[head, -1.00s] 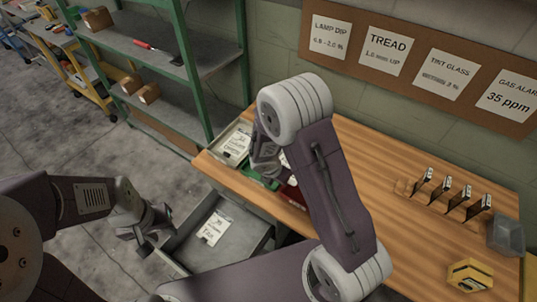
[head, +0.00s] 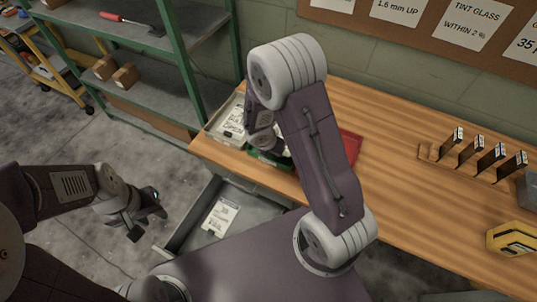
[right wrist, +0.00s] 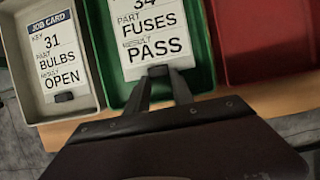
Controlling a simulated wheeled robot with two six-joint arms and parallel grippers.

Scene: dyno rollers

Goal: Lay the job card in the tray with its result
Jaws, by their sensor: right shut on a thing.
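A white job card (right wrist: 152,35) reading 34, FUSES, PASS is over the green tray (right wrist: 204,60), within its side walls in the right wrist view. My right gripper (right wrist: 160,85) is shut on the black tab at the card's near edge. Whether the card touches the tray floor I cannot tell. A pale grey tray (right wrist: 98,96) to the left holds another card (right wrist: 56,55) reading 31, BULBS, OPEN. A red tray (right wrist: 265,40) is on the right, its visible floor bare. In the head view my right arm hides much of the trays. My left gripper (head: 146,218) looks open and empty beside the drawer.
An open grey drawer (head: 258,208) below the bench holds a white card (head: 220,218). A rack of upright dark cards (head: 470,160) and a yellow device (head: 514,239) stand on the wooden bench (head: 400,110). Green-posted shelves (head: 160,95) stand at the left.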

